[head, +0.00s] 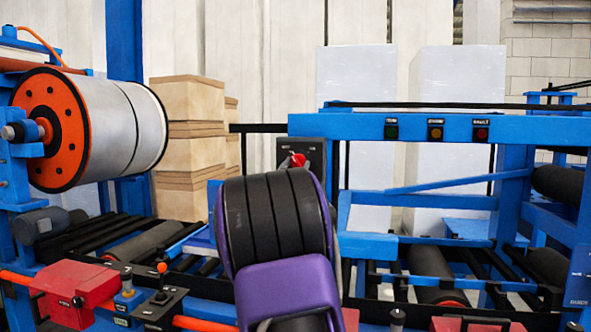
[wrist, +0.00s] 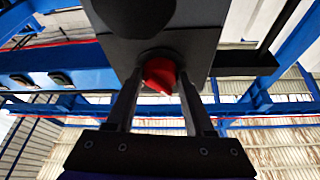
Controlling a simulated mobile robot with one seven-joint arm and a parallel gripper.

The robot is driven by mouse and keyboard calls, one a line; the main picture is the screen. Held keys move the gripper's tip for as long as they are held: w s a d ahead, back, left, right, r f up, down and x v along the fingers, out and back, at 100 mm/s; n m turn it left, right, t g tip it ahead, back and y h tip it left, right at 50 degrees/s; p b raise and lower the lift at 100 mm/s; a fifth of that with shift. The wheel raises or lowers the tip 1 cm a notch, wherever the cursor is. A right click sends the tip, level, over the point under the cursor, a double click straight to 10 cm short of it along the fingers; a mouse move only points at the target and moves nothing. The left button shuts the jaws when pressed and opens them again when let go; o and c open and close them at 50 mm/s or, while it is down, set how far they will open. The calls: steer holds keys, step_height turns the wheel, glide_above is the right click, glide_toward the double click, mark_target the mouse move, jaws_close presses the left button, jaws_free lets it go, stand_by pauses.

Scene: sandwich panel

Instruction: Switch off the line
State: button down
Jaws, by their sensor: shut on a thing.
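A red rotary switch (head: 298,160) sits on the face of a dark grey switch box (head: 314,151), mounted by the blue frame in the middle of the head view. In the wrist view the red switch (wrist: 160,75) shows at the lower part of the grey box (wrist: 192,48). My gripper (wrist: 159,84) has one finger on each side of the switch and is shut on it. In the head view my purple and black arm hides the gripper and the area just below the switch.
A blue beam (head: 350,125) right of the box carries green, amber and red indicator lamps (head: 435,130). Rollers (head: 430,265) lie at right.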

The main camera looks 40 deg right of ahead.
steer(key=shift+n+t+y+b, duration=0.4)
steer(key=shift+n+t, duration=0.2)
steer(key=shift+n, duration=1)
steer(key=shift+c, duration=1.4)
jaws_free()
steer(key=shift+s, duration=0.15)
steer(key=b+v, duration=0.2)
steer(key=v, duration=1.5)
steer(key=shift+f, duration=0.15)
